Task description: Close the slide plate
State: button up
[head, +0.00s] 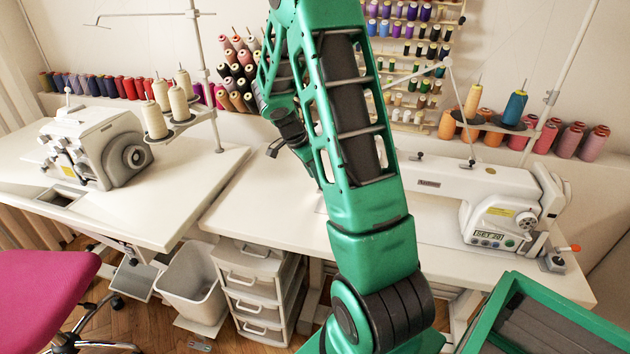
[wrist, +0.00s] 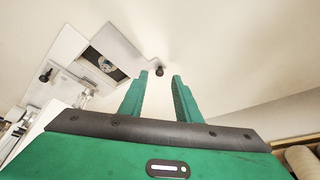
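In the wrist view, a pale rectangular plate (wrist: 119,45), which looks like the slide plate, lies at the upper left. It sits beside a dark opening (wrist: 103,66) with a round metal part inside, so the opening is uncovered. My gripper (wrist: 160,76) has its two green fingers apart with nothing held between them. Its fingertips are to the right of the opening, apart from the plate. A small dark round knob or screw shows just beyond the fingertips. In the head view, my arm hides the left part of the white sewing machine (head: 475,195), and the slide plate cannot be made out.
A second white machine (head: 95,148) stands on the left table (head: 150,215). Thread spools line the back wall. Thread stands rise behind both machines. A drawer unit (head: 258,290), a bin (head: 194,283) and a pink chair (head: 45,295) are below. The right table's front left (head: 245,210) is clear.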

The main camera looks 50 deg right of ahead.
jog(key=shift+x, duration=1.3)
jog(key=shift+c, duration=0.2)
grip_shut()
jog(key=shift+s+d, duration=0.4)
jog(key=shift+s, duration=0.3)
jog(key=shift+s+d, duration=0.45)
jog(key=shift+s, duration=0.2)
jog(key=shift+o, duration=0.2)
grip_release()
jog(key=shift+a+r, duration=0.1)
jog(key=v, duration=1)
jog(key=shift+a+r, duration=0.2)
